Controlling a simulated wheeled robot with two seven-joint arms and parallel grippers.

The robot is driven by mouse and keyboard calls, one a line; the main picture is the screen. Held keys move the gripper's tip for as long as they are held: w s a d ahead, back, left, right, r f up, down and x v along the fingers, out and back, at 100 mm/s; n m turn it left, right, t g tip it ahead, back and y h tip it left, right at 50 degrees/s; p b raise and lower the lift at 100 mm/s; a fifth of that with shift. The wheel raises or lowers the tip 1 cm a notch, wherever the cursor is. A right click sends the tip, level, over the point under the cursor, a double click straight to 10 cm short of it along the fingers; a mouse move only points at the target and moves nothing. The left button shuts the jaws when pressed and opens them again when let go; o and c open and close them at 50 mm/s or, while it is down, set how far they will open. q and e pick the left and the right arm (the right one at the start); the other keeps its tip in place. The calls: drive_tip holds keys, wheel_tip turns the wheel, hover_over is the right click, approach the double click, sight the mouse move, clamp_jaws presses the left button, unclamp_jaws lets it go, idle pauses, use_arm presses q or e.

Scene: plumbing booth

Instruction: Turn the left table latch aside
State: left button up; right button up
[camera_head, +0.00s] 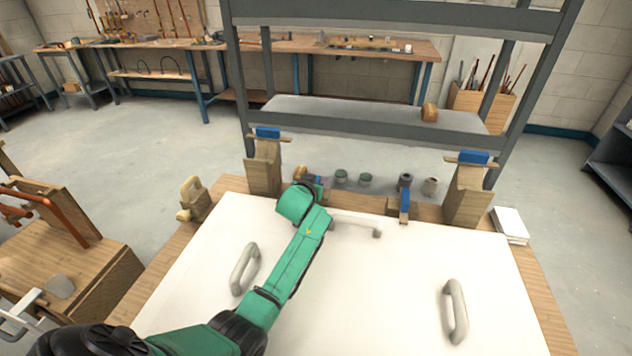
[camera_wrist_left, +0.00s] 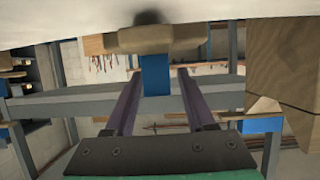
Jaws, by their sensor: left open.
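The white table panel (camera_head: 385,290) has two grey handles and a grey bar on it. The left table latch is at its back edge, mostly hidden behind my left arm in the head view; a blue part (camera_head: 318,190) shows there. In the left wrist view the latch is a blue tab (camera_wrist_left: 155,76) below a tan wooden piece (camera_wrist_left: 160,39). My left gripper (camera_wrist_left: 158,72) is open, its two purple fingers on either side of the blue tab; I cannot tell whether they touch it. The matching right latch (camera_head: 404,205) stands upright with a blue tab.
Wooden posts with blue tops stand at the back left (camera_head: 264,165) and back right (camera_head: 467,190). Several small cups (camera_head: 365,180) sit behind the panel's back edge. A grey metal frame (camera_head: 385,122) rises beyond. A white pad (camera_head: 510,226) lies at the right.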

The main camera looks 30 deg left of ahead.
use_arm(q)
clamp_jaws()
idle(1.4)
